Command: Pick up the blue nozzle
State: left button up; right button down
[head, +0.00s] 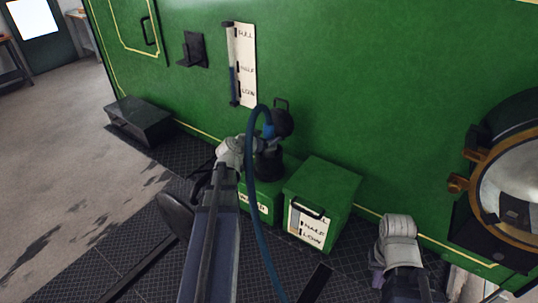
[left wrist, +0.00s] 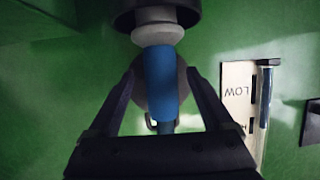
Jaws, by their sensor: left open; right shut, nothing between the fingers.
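The blue nozzle (head: 268,131) stands upright in a dark holder (head: 269,165) above a green box, with a blue hose arching from its top. In the left wrist view, which is upside down, the nozzle (left wrist: 162,82) shows between the fingers of my left gripper (left wrist: 160,73). The left gripper is open, one finger on each side, with gaps visible. Its pale collar (left wrist: 156,34) meets a black round part. In the head view the left fingers are mostly hidden by my wrist and the hose. My right arm shows at lower right; its gripper is not visible.
A dark round fitting with a handle (head: 282,122) is on the green tram wall behind the nozzle. A level gauge (head: 243,65) is to its left. A second green box (head: 325,187) stands to the right, a brass-rimmed lamp (head: 508,190) farther right. The blue hose (head: 252,190) hangs in front.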

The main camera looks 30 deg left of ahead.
pick_arm(q)
jog(key=b+x, duration=0.2)
jog(key=x, duration=0.3)
jog(key=shift+f, duration=0.1)
jog(key=shift+c, duration=0.5)
grip_shut()
dwell(0.8)
